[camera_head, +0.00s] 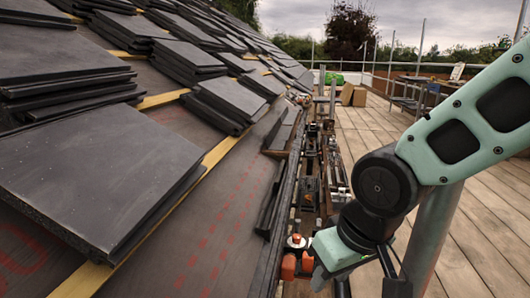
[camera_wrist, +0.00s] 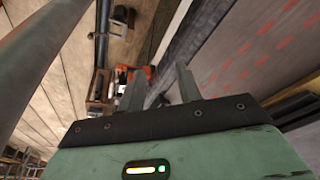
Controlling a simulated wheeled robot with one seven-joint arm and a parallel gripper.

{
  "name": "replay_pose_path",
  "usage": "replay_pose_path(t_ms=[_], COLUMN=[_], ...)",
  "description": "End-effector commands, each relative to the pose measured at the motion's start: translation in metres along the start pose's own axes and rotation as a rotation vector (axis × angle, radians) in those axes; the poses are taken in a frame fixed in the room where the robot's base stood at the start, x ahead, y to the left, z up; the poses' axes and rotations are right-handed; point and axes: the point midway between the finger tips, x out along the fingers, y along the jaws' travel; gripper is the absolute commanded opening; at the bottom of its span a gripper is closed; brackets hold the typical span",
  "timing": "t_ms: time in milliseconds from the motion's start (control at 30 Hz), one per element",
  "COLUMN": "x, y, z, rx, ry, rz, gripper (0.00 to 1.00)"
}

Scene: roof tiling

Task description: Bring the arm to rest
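My arm (camera_head: 455,135), pale green with black joints, reaches in from the right in the head view and bends down at a black elbow. Its lower end, a pale green part (camera_head: 335,250), hangs near the eave, over the gap beside the roof edge. The fingers cannot be made out clearly there. In the wrist view my gripper (camera_wrist: 160,88) shows two grey fingers standing apart with nothing held between them. An orange thing (camera_wrist: 148,72) lies beyond the fingers; I cannot tell what it is.
Stacks of dark tiles (camera_head: 95,170) lie on the sloping roof at left, over grey underlay (camera_head: 215,235) with red marks and wooden battens. A plank deck (camera_head: 460,215) runs along the right. Cardboard boxes (camera_head: 354,95) and a table (camera_head: 415,95) stand farther back.

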Motion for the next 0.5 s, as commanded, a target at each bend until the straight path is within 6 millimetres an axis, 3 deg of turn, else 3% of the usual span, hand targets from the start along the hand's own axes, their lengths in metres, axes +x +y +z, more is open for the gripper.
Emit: replay_pose_path(t_ms=[100, 300, 433, 500], x=[0.004, 0.005, 0.005, -0.011], y=[-0.009, -0.017, -0.020, -0.021], z=[0.045, 0.102, 0.136, 0.133], rx=[-0.074, -0.169, -0.226, -0.230], ry=[-0.083, -0.200, -0.265, -0.272], rz=[0.001, -0.006, -0.013, -0.015], gripper=[0.35, 0.35, 0.35, 0.35])
